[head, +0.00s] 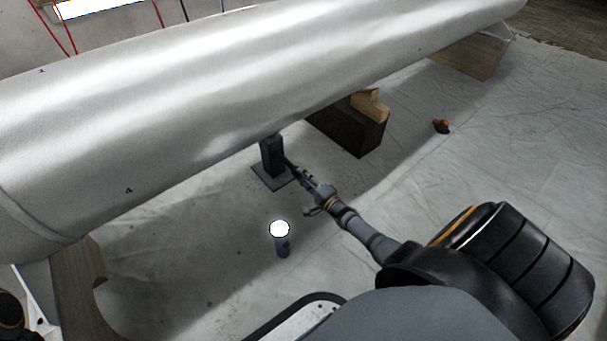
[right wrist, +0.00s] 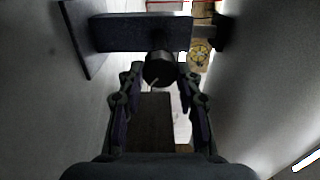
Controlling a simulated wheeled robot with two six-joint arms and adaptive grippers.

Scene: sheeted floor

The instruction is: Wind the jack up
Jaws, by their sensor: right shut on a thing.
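The jack (head: 272,157) is a dark upright post on a flat square base plate, standing on the sheeted floor under the large silver cylinder (head: 220,100). Its top is at the cylinder's underside; I cannot tell if they touch. My right gripper (head: 296,172) reaches the jack's right side from the lower right. In the right wrist view the jack body (right wrist: 140,33) lies across the top, with its dark round knob (right wrist: 160,68) between my right fingertips (right wrist: 160,80). The gripper is shut on this knob. My left gripper does not show.
A lit lamp (head: 282,248) stands on the floor in front of the jack. A black block with wood on it (head: 345,132) sits behind, right of the jack. Wooden supports stand at left (head: 75,285) and far right (head: 470,58).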

